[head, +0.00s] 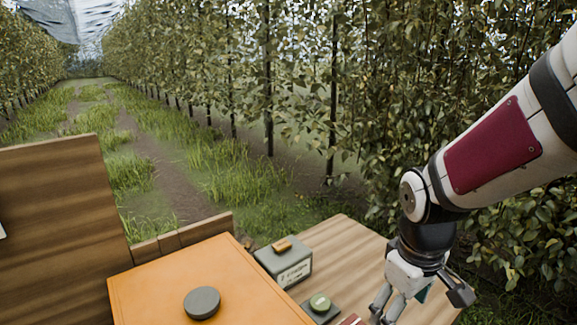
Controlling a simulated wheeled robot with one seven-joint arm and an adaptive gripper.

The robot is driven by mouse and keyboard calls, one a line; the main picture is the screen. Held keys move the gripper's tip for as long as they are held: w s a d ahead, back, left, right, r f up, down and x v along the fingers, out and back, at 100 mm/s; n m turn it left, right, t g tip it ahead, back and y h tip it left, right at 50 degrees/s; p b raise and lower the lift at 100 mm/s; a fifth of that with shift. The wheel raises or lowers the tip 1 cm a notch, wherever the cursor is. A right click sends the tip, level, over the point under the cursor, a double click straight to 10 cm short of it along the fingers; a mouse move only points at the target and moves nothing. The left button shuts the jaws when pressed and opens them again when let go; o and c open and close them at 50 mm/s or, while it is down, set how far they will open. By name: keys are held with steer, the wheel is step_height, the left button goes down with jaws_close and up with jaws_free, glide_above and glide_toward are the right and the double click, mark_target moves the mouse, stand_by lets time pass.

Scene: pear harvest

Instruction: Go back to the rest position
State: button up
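My gripper (420,303) hangs at the lower right, at the end of my white arm with the dark red panel. It is above the right edge of the wooden surface. Its fingers are spread apart, one to the left and one to the right. The left finger runs down close to the bottom edge of the picture. A small teal patch shows between the fingers; I cannot tell what it is. No pear can be made out in the grip.
A grey-green box (284,265) and a green round piece on a dark base (320,303) stand on the wooden surface (345,248). Left of them is an orange panel (245,292) with a grey disc (202,302). Leafy trees (410,90) stand close behind my arm. A grassy lane (150,150) runs away left.

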steer(key=s+a+r+m+t+p, duration=0.1)
steer(key=s+r+m+t, duration=0.2)
steer(key=s+r, duration=1)
steer(key=m, duration=0.2)
steer(key=shift+s+a+m+y, duration=0.2)
steer(key=shift+s+m+y, duration=0.1)
steer(key=shift+s+y, duration=0.1)
